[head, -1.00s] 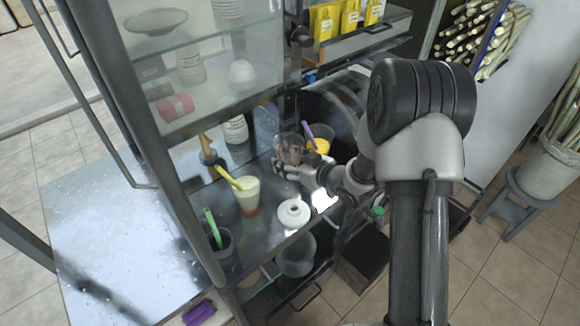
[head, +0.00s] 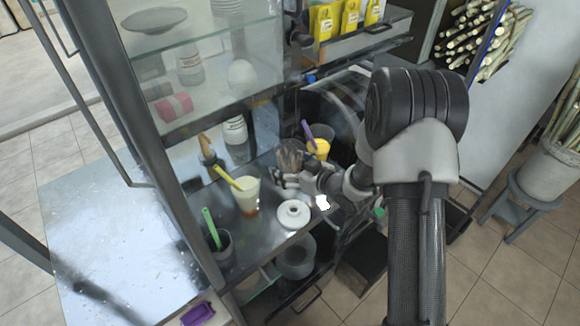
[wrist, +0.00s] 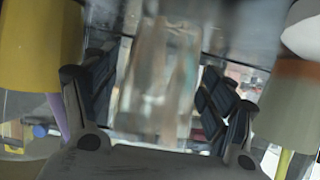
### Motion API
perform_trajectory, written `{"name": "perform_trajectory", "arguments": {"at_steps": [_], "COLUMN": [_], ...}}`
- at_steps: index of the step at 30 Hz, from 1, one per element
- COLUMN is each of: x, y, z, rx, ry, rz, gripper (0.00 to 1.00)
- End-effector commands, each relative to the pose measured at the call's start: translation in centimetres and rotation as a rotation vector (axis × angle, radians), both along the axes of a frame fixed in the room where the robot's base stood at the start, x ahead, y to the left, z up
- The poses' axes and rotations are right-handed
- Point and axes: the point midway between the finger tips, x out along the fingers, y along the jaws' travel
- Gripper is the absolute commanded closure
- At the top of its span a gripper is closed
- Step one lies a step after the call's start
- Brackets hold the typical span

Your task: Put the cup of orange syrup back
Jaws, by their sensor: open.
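A cup of yellow-orange content with a purple handle (head: 318,149) stands on the counter. In the wrist view the yellow cup (wrist: 40,48) is at the left, outside my fingers. A pale cup with an orange bottom layer and a yellow stick (head: 247,196) stands further left; it shows at the right of the wrist view (wrist: 292,105). I cannot tell which is the orange syrup. A clear cup (head: 290,155) is between these two. My gripper (head: 284,180) is open in front of it. In the wrist view the blurred clear cup (wrist: 162,75) shows between my open fingers (wrist: 160,110); contact cannot be told.
A white round lid-like thing (head: 294,214) lies close in front of my gripper. A dark cup with a green stick (head: 219,246) stands at the left. A glass shelf (head: 215,92) hangs above, and a cabinet post (head: 150,150) edges the left side. The counter is crowded.

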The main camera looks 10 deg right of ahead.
Motion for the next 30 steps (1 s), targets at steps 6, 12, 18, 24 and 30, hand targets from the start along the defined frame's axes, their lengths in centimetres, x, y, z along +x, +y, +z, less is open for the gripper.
{"name": "perform_trajectory", "arguments": {"at_steps": [6, 12, 18, 24, 30], "x": [0.0, -1.9, -5.3, -8.0, -8.9], "y": [0.0, -1.5, -3.9, -5.6, -6.4], "z": [0.3, 1.5, 3.3, 4.5, 5.3], "rx": [0.000, -0.001, 0.000, 0.001, -0.019], "ry": [0.000, 0.001, 0.000, 0.000, 0.002], "rz": [0.000, -0.003, -0.005, -0.004, -0.008], "gripper": [0.23, 0.23, 0.23, 0.23, 0.23]}}
